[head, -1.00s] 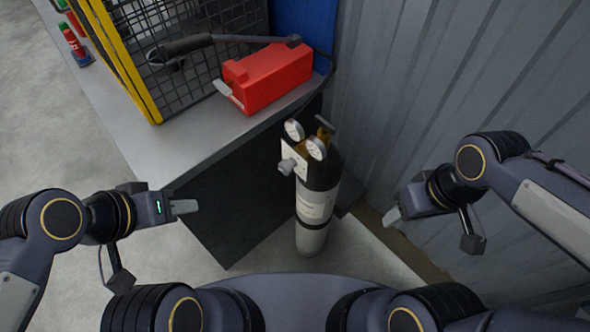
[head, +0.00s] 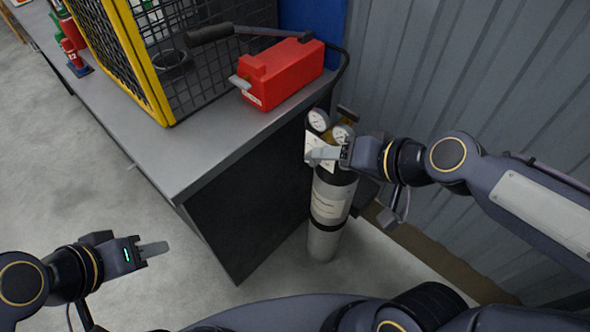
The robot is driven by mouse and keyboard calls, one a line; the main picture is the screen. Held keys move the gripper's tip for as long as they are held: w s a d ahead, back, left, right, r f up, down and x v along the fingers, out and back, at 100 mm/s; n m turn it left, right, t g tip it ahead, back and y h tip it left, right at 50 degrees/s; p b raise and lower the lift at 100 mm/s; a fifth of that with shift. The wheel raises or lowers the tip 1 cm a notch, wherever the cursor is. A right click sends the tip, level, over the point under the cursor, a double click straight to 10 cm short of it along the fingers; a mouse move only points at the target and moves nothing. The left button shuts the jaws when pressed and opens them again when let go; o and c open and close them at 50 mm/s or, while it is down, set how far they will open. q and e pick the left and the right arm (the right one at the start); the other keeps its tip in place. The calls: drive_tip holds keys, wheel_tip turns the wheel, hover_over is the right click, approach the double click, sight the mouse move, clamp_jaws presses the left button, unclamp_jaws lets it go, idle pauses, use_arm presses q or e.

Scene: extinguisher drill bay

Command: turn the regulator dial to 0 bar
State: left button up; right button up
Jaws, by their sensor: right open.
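The grey-and-black gas cylinder (head: 327,208) stands upright on the floor between the bench and the metal wall. Its regulator has a white plate (head: 317,139) and two round gauges, a left gauge (head: 318,120) and a right gauge (head: 341,132). My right gripper (head: 318,154) is open at the front of the regulator, and its fingers overlap the spot of the dial. The dial is mostly hidden behind them, and I cannot tell its setting or whether they touch it. My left gripper (head: 152,249) is above the floor at lower left, away from the cylinder; its opening is unclear.
A grey bench (head: 170,153) with a dark side stands left of the cylinder. It carries a red box (head: 282,73), a yellow-framed mesh cage (head: 150,75) with a black hose and a red extinguisher (head: 72,52). A corrugated wall (head: 440,75) closes the right side. Floor at left is clear.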

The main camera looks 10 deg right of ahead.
drive_tip(key=w+a+f+m+t+h+b, duration=0.1)
drive_tip(key=w+a+f+m+h, duration=0.3)
drive_tip(key=w, duration=0.4)
drive_tip(key=w+a+f+m+t+h, duration=0.2)
drive_tip(key=w+a+f+h, duration=0.1)
drive_tip(key=w+a+f, duration=0.35)
drive_tip(key=m+h, duration=0.3)
drive_tip(key=h, duration=1.1)
approach(309, 161)
drive_tip(key=x, duration=0.2)
use_arm(q)
drive_tip(key=shift+s+a+f+p, duration=0.1)
drive_tip(key=shift+a+f+p, duration=0.2)
drive_tip(key=shift+a+p, duration=0.05)
use_arm(e)
drive_tip(key=x, duration=0.7)
drive_tip(key=shift+w+d, duration=0.1)
drive_tip(key=shift+d, duration=0.15)
